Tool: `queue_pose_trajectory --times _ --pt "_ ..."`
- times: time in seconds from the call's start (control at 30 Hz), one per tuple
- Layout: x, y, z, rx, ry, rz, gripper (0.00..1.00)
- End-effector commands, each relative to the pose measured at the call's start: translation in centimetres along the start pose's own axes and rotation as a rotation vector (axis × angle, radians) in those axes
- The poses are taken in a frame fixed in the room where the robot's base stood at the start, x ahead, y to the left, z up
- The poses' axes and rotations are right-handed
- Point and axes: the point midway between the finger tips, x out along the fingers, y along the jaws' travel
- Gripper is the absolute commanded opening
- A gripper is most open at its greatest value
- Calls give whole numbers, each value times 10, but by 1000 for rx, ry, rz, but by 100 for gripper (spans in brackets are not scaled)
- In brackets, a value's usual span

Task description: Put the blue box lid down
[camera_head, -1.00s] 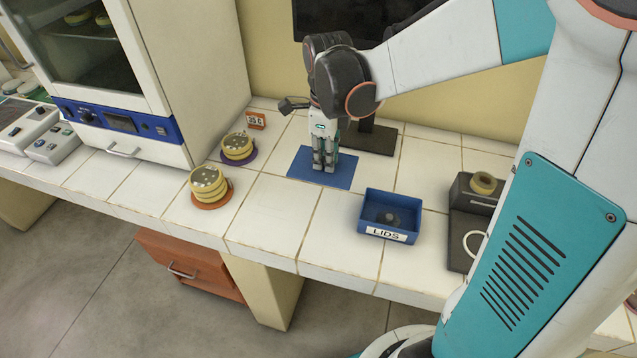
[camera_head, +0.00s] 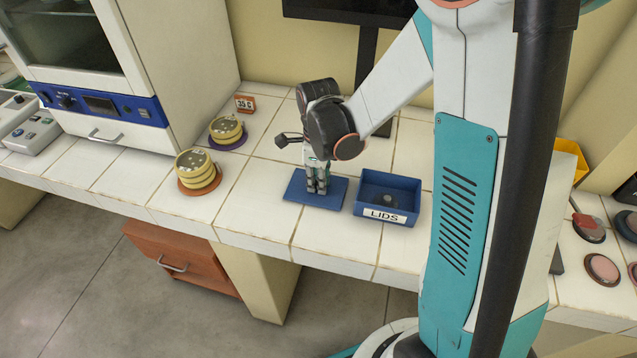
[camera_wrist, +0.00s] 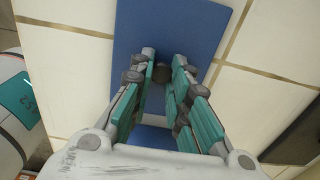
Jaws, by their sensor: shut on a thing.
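The blue box lid (camera_head: 297,192) is a flat blue rectangle, left of an open blue box (camera_head: 405,213) labelled LIDS. My gripper (camera_head: 317,188) points down at the middle of the lid and is shut on its small dark knob. In the wrist view the knob (camera_wrist: 159,74) shows between the fingers of my gripper (camera_wrist: 160,85), with the blue lid (camera_wrist: 170,30) below them. The lid looks level and close to the counter; I cannot tell whether it touches. The fingers hide part of it.
A small sign (camera_head: 244,103) stands behind. A monitor stand (camera_head: 366,60) is behind my arm. Bare white tiles (camera_head: 255,215) lie left of the lid.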

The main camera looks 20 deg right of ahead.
Motion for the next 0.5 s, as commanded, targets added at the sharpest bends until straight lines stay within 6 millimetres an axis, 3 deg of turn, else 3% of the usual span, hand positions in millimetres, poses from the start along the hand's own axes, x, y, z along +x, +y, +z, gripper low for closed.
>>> queue_pose_trajectory --times 0.37,0.4,0.47,0.5 --pt "5 0 0 0 0 0 0" --pt "4 0 0 0 0 0 23" --pt "4 0 0 0 0 0 37" --pt "4 0 0 0 0 0 37"
